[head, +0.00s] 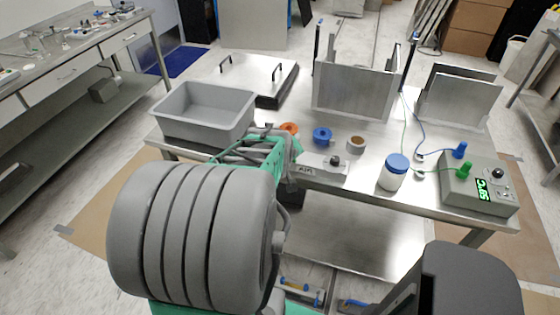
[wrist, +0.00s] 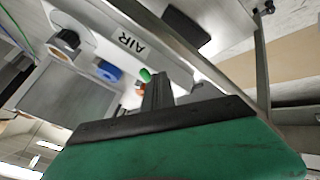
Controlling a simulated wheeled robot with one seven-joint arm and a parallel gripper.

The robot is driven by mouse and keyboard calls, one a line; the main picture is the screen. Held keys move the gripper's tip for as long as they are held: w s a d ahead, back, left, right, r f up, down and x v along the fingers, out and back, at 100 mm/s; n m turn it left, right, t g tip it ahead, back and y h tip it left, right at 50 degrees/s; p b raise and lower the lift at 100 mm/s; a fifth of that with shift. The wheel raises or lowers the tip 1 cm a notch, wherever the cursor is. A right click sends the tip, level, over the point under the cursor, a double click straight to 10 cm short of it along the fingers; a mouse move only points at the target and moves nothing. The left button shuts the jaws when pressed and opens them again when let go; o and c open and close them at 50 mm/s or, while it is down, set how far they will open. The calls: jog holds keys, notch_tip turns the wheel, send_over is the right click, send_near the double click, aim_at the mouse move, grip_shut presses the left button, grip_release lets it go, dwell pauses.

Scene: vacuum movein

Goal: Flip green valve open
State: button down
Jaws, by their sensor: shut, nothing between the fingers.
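In the head view the AIR block (head: 325,166) lies at the table's front edge, and my arm hides that green piece. My gripper (wrist: 157,88) is shut and empty, its dark fingers pointing toward the green piece. They appear very close to it; I cannot tell whether they touch. The gripper's fingers are hidden behind my arm in the head view.
The metal table (head: 370,190) holds a grey tub (head: 205,115), tape rolls, including a blue one (head: 322,135), and a white jar with a blue lid (head: 395,172). A heater box (head: 480,188) with green and blue plugs stands at right. Metal plates stand behind.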

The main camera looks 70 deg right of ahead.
jog(key=shift+s+d+f+n+t+b, duration=0.1)
jog(key=shift+s+d+n+t+b, duration=0.65)
jog(key=shift+n, duration=0.35)
jog(key=a+f+b+v, duration=0.1)
jog(key=a+v, duration=0.1)
jog(key=v, duration=0.9)
jog(key=shift+a, duration=0.4)
jog(key=shift+w+f, duration=0.1)
